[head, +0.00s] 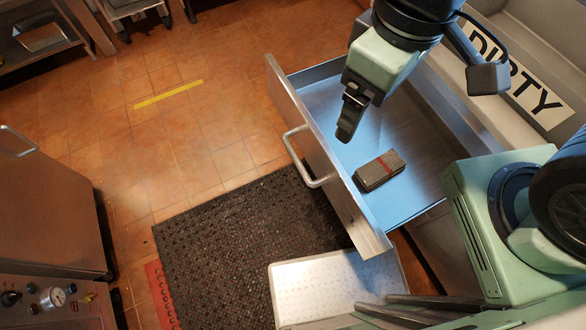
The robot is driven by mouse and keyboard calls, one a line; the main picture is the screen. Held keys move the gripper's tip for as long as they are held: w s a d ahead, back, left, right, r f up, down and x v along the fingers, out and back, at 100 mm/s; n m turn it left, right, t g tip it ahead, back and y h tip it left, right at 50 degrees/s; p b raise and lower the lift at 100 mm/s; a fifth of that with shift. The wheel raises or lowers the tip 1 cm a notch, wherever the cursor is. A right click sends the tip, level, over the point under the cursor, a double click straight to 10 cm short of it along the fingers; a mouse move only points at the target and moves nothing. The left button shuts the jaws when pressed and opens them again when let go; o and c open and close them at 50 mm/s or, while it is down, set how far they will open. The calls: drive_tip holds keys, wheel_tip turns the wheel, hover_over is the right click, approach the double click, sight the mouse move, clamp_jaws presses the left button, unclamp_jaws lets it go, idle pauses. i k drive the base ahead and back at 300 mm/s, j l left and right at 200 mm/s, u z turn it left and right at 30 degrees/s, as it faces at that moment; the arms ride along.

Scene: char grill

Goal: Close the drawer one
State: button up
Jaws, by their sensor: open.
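The drawer (322,152) is pulled open, with its metal front panel standing out over the floor and a curved bar handle (303,158) on its outer face. A grey-brown block with a red band (379,170) lies inside on the blue-lit drawer bottom. My gripper (346,132) is above the drawer's inside, behind the front panel, pointing down. It is empty and seems apart from the panel and the block. Its fingers overlap in this view, so the gap between them is hard to see.
A black rubber mat (238,246) lies on the tiled floor before the drawer. A white perforated tray (335,287) is below the drawer's near end. A counter with a DIRTY label (513,75) is at right. A steel cabinet (45,215) stands at left. Open floor lies between.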

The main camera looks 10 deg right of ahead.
sight(416, 121)
drive_tip(key=u, duration=0.3)
drive_tip(key=k+j+u, duration=0.2)
drive_tip(key=k+j, duration=0.45)
drive_tip(key=k, duration=0.1)
